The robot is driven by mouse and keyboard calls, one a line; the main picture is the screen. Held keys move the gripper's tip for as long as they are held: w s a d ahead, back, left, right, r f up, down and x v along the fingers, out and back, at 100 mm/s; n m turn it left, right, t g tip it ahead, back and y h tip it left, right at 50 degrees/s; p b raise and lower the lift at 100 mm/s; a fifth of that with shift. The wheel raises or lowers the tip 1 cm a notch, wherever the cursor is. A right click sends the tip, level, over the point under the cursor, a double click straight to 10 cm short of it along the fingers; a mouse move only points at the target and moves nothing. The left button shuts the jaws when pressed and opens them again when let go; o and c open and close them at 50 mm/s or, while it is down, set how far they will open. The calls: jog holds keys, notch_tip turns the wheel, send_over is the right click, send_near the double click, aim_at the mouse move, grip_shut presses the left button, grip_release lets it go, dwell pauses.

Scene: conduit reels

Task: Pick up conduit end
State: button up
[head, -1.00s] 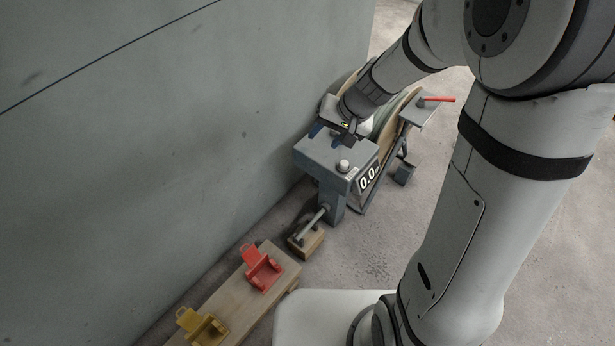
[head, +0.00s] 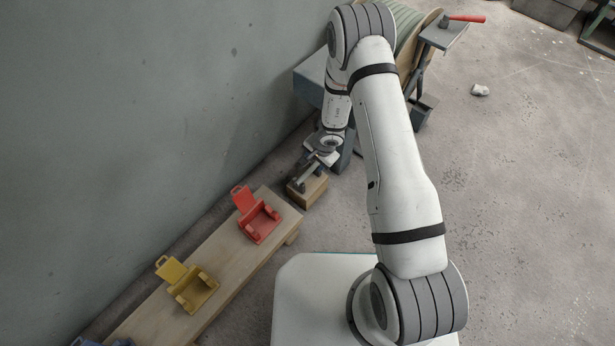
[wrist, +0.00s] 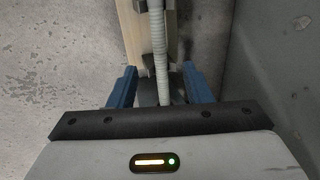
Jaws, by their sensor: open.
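The conduit (wrist: 158,45) is a pale grey corrugated tube running down the middle of the wrist view. In the head view, its end lies over a small wooden block (head: 309,193), partly covered by my gripper (head: 312,168). My gripper's two blue fingers (wrist: 158,86) are open in the wrist view, one on each side of the conduit, with a gap on both sides. The conduit passes out of sight behind the gripper's dark front edge. I cannot tell how far above it the fingers are.
A wooden bench with a red holder (head: 258,222) and a yellow holder (head: 192,289) stands at lower left. The grey wall (head: 150,110) is close on the left. A reel (head: 413,30) and a stand with a red-handled lever (head: 466,18) are behind. Open floor lies right.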

aim_at(310, 170)
jog(key=b+x, duration=0.2)
jog(key=x, duration=0.5)
jog(key=shift+f, duration=0.1)
jog(key=shift+c, duration=0.4)
grip_shut()
